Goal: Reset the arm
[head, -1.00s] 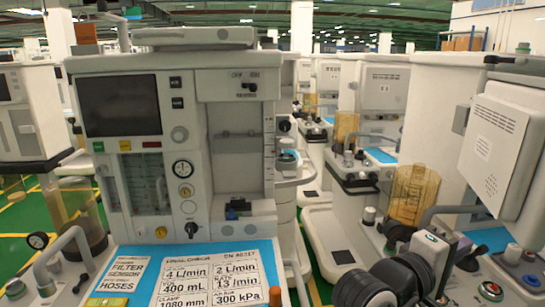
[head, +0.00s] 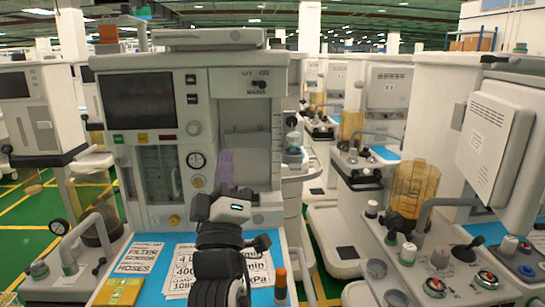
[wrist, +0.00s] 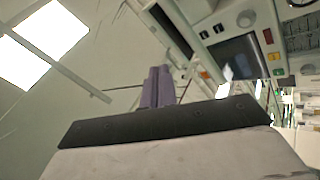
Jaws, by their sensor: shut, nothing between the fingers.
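My gripper (head: 225,165) is in front of the middle cart, with its purple fingers pointing up before the grey recess. The fingers are together and empty. They also show side by side in the wrist view (wrist: 157,88). My arm rises from the bottom of the head view and covers part of the blue work surface and the papers. The wrist view looks upward past the gripper to the ceiling lights and a tilted cart front.
The middle cart (head: 170,69) has a dark screen (head: 138,101), a gauge and knobs. Printed sheets (head: 180,262) lie on its blue top (head: 125,252), near an orange-capped item (head: 280,284). Another cart (head: 440,240) with an amber canister (head: 414,190) stands right.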

